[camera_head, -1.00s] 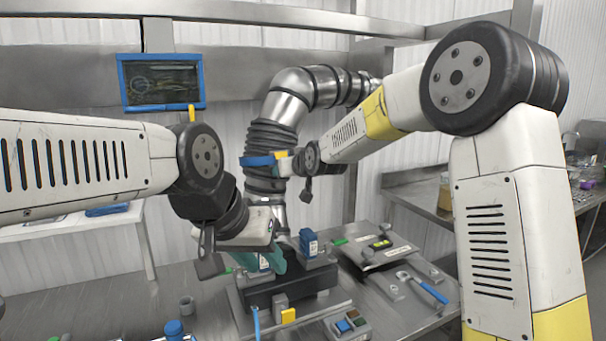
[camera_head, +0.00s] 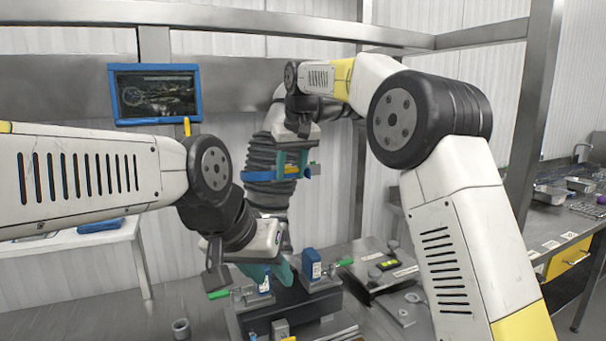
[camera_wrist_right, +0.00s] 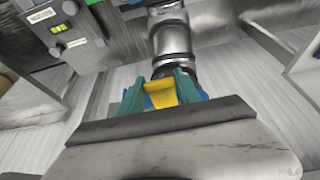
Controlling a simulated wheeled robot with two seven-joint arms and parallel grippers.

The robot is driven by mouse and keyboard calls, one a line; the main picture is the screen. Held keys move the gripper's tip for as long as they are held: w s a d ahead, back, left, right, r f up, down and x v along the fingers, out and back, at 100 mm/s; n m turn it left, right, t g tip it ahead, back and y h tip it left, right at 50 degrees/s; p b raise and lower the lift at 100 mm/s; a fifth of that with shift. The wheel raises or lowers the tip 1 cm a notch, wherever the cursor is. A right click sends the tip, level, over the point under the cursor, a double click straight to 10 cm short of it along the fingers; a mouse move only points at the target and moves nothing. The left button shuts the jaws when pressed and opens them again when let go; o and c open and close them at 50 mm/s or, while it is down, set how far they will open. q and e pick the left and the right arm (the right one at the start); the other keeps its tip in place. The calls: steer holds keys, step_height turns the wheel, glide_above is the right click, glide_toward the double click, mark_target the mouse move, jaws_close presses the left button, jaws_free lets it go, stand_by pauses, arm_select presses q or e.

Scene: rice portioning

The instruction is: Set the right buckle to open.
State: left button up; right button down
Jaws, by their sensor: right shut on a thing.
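A yellow buckle (camera_wrist_right: 161,94) sits on a blue band (camera_head: 258,176) around the dark ribbed hose of a metal duct. My right gripper (camera_head: 292,165) is at the right side of this band. In the right wrist view its teal fingers (camera_wrist_right: 160,91) stand on both sides of the yellow buckle and grip it. The fingers partly hide the buckle and band. My left gripper (camera_head: 270,274) points down, low over the dark fixture, beside a blue-and-white part (camera_head: 264,282). I cannot tell whether its fingers hold anything.
A dark fixture (camera_head: 290,308) with another blue part (camera_head: 311,264) stands on the metal table below. A grey panel with a yellow-green display (camera_head: 388,265) lies right of it. A blue-framed screen (camera_head: 156,92) hangs at the back left. A grey cylinder (camera_head: 181,328) stands at the front left.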

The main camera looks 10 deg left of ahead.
steer(key=shift+w+r+g+h, duration=0.15)
steer(key=shift+r+g+h, duration=0.25)
steer(key=shift+g, duration=0.2)
steer(key=shift+a+r+g, duration=0.1)
steer(key=shift+r+g, duration=0.05)
steer(key=shift+g, duration=0.25)
stand_by(0.3)
steer(key=c, duration=0.8)
jaws_free()
steer(key=shift+c, duration=0.2)
steer(key=shift+t, duration=0.3)
